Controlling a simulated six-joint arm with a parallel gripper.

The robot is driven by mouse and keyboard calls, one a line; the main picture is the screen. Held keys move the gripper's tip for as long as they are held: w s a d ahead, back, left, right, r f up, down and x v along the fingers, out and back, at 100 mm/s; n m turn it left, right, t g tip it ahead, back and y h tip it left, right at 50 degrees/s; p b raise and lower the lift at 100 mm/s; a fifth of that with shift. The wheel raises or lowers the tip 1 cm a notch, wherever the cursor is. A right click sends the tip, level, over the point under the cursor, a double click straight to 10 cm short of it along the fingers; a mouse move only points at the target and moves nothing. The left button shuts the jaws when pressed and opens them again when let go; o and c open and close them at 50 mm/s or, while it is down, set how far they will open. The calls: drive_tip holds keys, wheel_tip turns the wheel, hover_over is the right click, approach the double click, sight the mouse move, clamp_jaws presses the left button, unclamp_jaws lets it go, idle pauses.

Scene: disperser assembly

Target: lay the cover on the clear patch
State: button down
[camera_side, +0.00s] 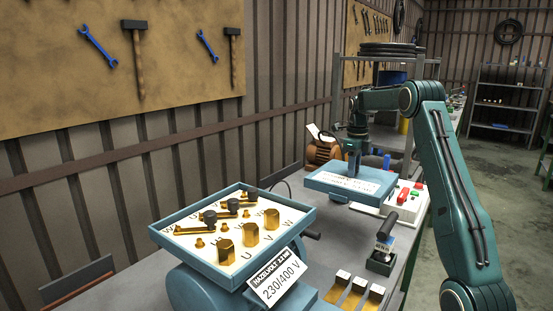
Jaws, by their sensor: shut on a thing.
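The cover (375,188) is a shallow teal lid with a white printed label on its top face. My gripper (353,168) points down from above and is shut on the cover near its middle; the fingertips are small and partly hidden. The cover looks level, right of the open terminal box, and overlaps the white control box in the picture. I cannot tell whether its underside touches anything. Bare grey bench top (325,256) shows between the terminal box and the small tool stand; the cover hides some of the bench behind it.
The open terminal box (160,236) holds brass posts, links and black knobs, with a 230/400 V plate in front. A white control box (399,211) with red and green buttons, a black-handled stamp-like tool (384,245) and brass strips (354,294) stand close by. An orange motor (320,151) sits behind.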

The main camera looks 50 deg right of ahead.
wheel_tip(320, 180, down, 16)
drive_tip(key=shift+r, duration=0.25)
idle(0.6)
drive_tip(key=shift+f, duration=0.15)
drive_tip(key=c, duration=1.1)
unclamp_jaws()
drive_tip(key=shift+o, duration=0.2)
wheel_tip(320, 180, up, 12)
drive_tip(key=shift+r, duration=0.15)
drive_tip(key=shift+a, duration=0.1)
